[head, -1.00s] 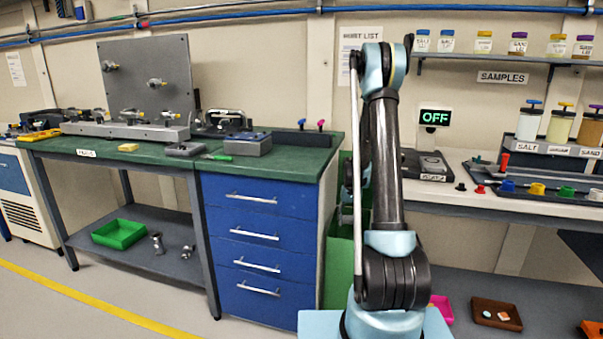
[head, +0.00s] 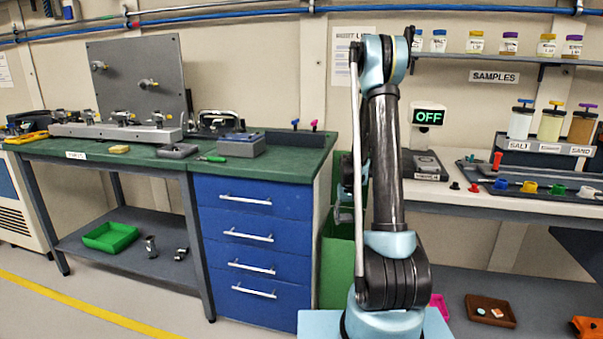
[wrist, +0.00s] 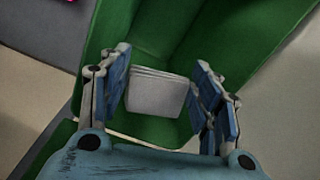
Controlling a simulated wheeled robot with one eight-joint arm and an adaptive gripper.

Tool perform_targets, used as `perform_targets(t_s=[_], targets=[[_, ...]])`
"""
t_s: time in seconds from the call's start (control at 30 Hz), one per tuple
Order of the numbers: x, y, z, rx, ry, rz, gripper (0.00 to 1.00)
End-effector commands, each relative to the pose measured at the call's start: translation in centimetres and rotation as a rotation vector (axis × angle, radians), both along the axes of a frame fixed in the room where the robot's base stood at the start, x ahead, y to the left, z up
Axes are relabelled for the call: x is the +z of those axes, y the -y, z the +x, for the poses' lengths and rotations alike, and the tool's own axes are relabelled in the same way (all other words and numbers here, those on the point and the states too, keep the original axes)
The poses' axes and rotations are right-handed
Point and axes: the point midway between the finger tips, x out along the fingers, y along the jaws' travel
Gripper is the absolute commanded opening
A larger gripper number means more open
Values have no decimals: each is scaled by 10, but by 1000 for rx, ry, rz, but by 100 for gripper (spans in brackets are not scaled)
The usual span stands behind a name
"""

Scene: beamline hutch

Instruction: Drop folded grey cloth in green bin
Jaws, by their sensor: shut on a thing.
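The folded grey cloth (wrist: 157,92) is a pale, layered square between the blue finger pads of my gripper (wrist: 161,84) in the wrist view. My gripper is shut on it. Behind and around the cloth are the green walls of the green bin (wrist: 240,35), so my gripper is over or in the bin's mouth; how deep I cannot tell. In the head view the green bin (head: 336,268) stands tall on the floor, right of the blue drawers and partly hidden by my arm. The cloth is hidden there.
The green-topped bench with blue drawers (head: 262,215) stands close left of the bin. A white bench (head: 460,203) with a sample rack is on the right. A small green tray (head: 110,236) sits on the left lower shelf. A brown tray (head: 490,312) is low at right.

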Motion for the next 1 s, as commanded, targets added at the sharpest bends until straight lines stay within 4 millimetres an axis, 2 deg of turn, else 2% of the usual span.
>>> perform_targets(t_s=[0.4,0.6,0.8,1.0], targets=[[76,5,-35,0,-1,0,42],[102,7,-50,0,-1,0,42],[111,8,-57,0,-1,0,42],[101,8,-56,0,-1,0,42]])
